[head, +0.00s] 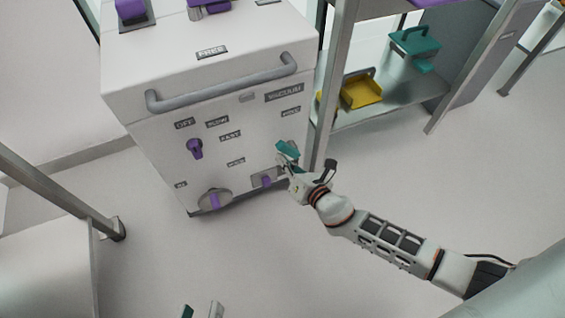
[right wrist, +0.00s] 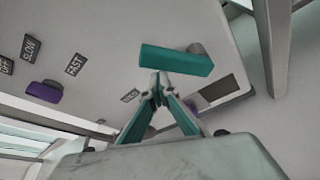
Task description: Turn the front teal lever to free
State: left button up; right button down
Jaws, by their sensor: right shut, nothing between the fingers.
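The teal lever (head: 288,149) is on the lower right of the white machine's front panel, tilted in the head view. In the right wrist view the teal lever (right wrist: 176,60) is a bar lying nearly level across the picture, on a grey pivot at its right. My right gripper (head: 286,163) is just below the lever in the head view. In the right wrist view its fingertips (right wrist: 158,88) are together and empty, close to the bar; I cannot tell whether they touch it. My left gripper (head: 201,312) shows only its two separated fingertips at the bottom edge.
The white machine (head: 130,130) has a grey handle bar (head: 222,88), a purple knob (head: 195,149) and lower purple levers (head: 215,200). A metal shelf (head: 395,108) with a yellow bin (head: 362,90) and a teal bin (head: 414,40) stands at right. Its post (head: 335,85) is close to the lever.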

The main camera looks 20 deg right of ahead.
aim_at(290, 148)
jog(key=shift+d+r+m+y, duration=0.3)
jog(key=shift+d+r+m, duration=0.4)
jog(key=shift+d+r, duration=0.45)
jog(key=shift+w+d+r, duration=0.1)
jog(key=shift+d, duration=0.45)
pick_arm(q)
jog(key=shift+w+a, duration=0.1)
jog(key=shift+a, duration=0.05)
pick_arm(e)
jog(key=shift+d+r, duration=0.1)
jog(key=shift+d, duration=0.1)
